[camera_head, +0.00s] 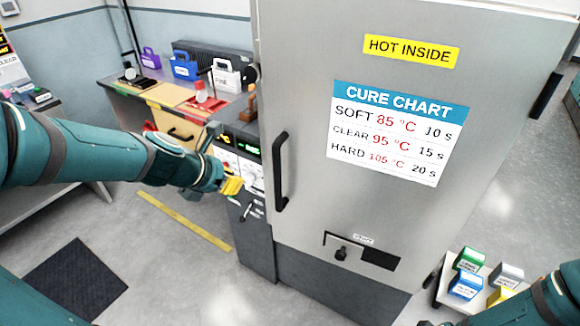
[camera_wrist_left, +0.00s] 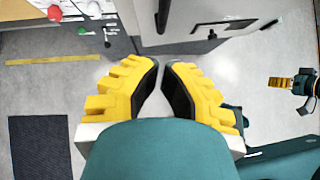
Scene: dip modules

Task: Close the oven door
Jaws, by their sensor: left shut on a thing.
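The oven door (camera_head: 300,80) is a large grey panel with a cure chart and a "HOT INSIDE" label. No oven interior shows, and I cannot tell how far the door stands from its frame. Its black handle (camera_head: 281,172) runs upright along the left edge; a dark handle (camera_wrist_left: 163,14) shows beyond my fingertips in the left wrist view. My left gripper (camera_head: 236,186) is left of the handle, apart from it, in front of the control panel. Its yellow fingers (camera_wrist_left: 161,64) are almost together; what they hold is hidden. My right gripper (camera_wrist_left: 280,83) shows small in the left wrist view.
The control panel (camera_head: 240,170) with knobs and a green display stands left of the door. A bench (camera_head: 125,88) with coloured caddies is behind. A low stand at lower right holds small boxes (camera_head: 467,284). A dark mat (camera_head: 74,280) lies on otherwise open floor.

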